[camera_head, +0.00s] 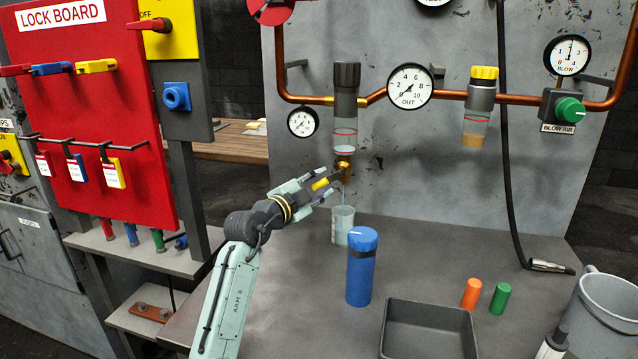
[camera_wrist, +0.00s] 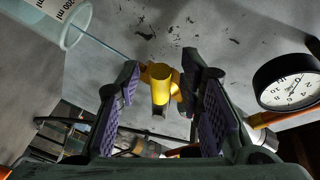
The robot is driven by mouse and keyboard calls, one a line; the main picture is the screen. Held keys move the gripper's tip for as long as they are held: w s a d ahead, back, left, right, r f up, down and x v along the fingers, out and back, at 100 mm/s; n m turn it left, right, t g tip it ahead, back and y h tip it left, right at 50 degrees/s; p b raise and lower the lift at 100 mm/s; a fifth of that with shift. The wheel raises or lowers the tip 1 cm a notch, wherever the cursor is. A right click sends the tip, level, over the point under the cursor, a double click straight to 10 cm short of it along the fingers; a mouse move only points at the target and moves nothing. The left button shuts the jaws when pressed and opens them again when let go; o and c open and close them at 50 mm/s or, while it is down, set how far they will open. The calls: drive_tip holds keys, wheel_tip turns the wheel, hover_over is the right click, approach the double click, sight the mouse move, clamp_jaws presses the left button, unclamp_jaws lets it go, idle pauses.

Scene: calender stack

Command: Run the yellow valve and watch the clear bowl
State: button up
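The yellow valve (camera_head: 342,172) sits under a clear bowl (camera_head: 345,128) with a dark cap and red ring marks. Pale liquid shows low in the bowl. A thin stream runs from the valve into a clear beaker (camera_head: 342,226) on the bench; the stream and beaker (camera_wrist: 72,28) also show in the wrist view. My gripper (camera_head: 327,183) is at the valve. In the wrist view, its fingers (camera_wrist: 161,75) stand apart on both sides of the yellow handle (camera_wrist: 160,90), with gaps visible. The clear bowl is not visible in the wrist view.
A blue bottle (camera_head: 361,268) stands close right of my arm. A grey tray (camera_head: 430,309), orange cylinder (camera_head: 471,294), green cylinder (camera_head: 501,298) and grey bucket (camera_head: 607,310) stand at the right front. A gauge (camera_head: 303,121) and a yellow-capped bowl (camera_head: 478,108) hang on the panel.

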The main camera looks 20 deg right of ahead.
clamp_jaws()
idle(0.4)
idle(0.4)
